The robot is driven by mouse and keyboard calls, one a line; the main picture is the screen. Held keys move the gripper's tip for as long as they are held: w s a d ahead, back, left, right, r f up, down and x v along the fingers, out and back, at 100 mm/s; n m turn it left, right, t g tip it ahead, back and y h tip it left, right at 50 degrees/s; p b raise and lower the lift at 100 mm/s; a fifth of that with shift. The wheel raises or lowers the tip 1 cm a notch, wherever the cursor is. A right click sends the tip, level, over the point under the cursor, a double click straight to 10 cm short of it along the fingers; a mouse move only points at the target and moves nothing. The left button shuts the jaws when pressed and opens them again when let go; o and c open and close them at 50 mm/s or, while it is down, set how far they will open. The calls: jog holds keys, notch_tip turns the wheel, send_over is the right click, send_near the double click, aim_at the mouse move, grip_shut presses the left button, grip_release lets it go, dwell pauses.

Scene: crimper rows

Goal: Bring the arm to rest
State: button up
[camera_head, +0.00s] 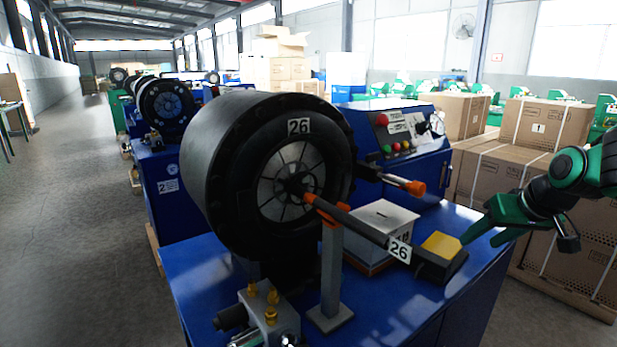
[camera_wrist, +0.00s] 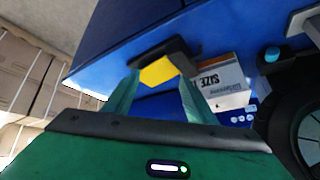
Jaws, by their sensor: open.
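In the wrist view the yellow pad (camera_wrist: 158,71) appears beyond and between the fingertips. I cannot tell the exact gap.
The black crimper head (camera_head: 300,180) marked 26 stands on the bench. A dark rod with an orange tip (camera_head: 350,220) runs from a grey post toward the black block. A white box (camera_head: 383,218) sits behind the rod. Strapped cartons (camera_head: 530,170) stand at the right, close to my arm.

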jog(key=s+d+f+m+g, duration=0.1)
jog(key=s+f+m+g, duration=0.2)
jog(key=s, duration=1.1)
jog(key=s+f+m+g, duration=0.2)
jog(key=s+f+g, duration=0.2)
jog(key=s, duration=1)
jog(key=shift+s+d+f+m+h, duration=0.3)
jog(key=shift+d+m+h, duration=0.1)
jog(key=shift+w+f, duration=0.25)
jog(key=shift+w, duration=0.4)
